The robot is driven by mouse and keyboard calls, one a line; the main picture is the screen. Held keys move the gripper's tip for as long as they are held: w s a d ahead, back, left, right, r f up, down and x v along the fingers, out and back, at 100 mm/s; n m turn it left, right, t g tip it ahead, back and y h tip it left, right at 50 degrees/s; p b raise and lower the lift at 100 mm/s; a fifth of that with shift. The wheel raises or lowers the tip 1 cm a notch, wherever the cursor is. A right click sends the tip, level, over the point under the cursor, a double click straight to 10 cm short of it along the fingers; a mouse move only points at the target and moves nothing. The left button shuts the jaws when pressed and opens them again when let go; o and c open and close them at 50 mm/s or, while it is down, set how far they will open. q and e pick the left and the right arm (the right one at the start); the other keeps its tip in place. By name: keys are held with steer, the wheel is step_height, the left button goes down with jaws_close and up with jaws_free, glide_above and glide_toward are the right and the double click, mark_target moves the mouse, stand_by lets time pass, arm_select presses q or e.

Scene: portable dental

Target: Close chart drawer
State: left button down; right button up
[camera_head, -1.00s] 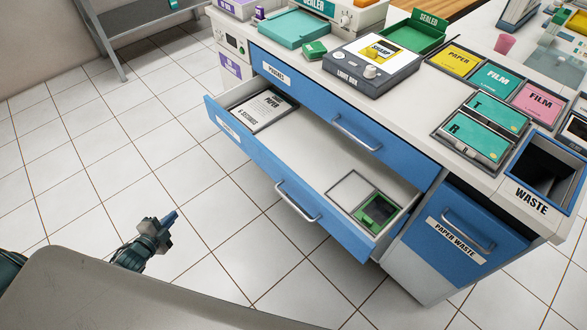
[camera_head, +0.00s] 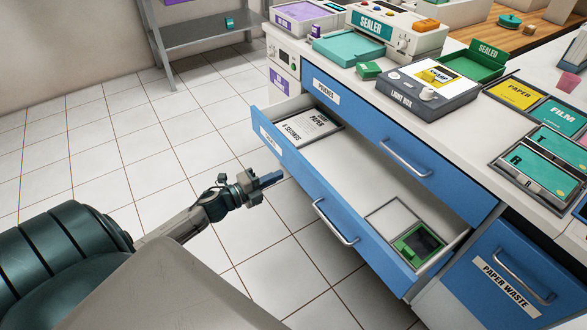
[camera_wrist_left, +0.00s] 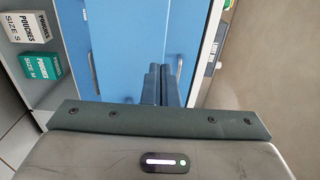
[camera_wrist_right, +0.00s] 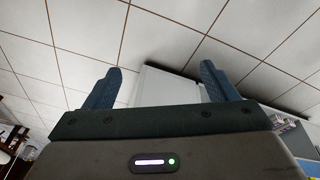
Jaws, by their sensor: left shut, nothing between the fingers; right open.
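An open lower drawer (camera_head: 300,177) with a blue front sticks out of the cabinet. Its bar handle (camera_head: 335,222) is on the front, and the label at its left end is too small to read surely. A card marked "PAPER 6 SECONDS" (camera_head: 308,125) lies in its left end. My left gripper (camera_head: 274,178) is shut and empty, in front of the drawer front and left of the handle; I cannot tell if it touches. In the left wrist view its fingers (camera_wrist_left: 162,86) are together before blue panels.
The "POUCHES" drawer (camera_head: 375,130) above is shut. A "PAPER WASTE" bin front (camera_head: 500,270) is to the right. A green tray (camera_head: 418,243) sits in the open drawer's right end. Clear tiled floor (camera_head: 110,150) lies left of the cabinet.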

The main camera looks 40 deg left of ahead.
mark_target(302, 164)
arm_select(q)
steer(key=p+x, duration=0.1)
steer(key=x, duration=0.4)
steer(key=shift+w+r, duration=0.15)
steer(key=shift+w+d+p, duration=0.3)
steer(key=shift+w, duration=0.3)
arm_select(e)
steer(key=shift+s+d+f, duration=0.1)
steer(key=shift+s+f, duration=0.2)
steer(key=shift+f, duration=0.6)
steer(key=shift+s+d+f, duration=0.1)
steer(key=shift+s+f, duration=0.15)
steer(key=shift+f, duration=0.65)
steer(key=shift+s+f, duration=0.3)
steer(key=shift+f, duration=0.6)
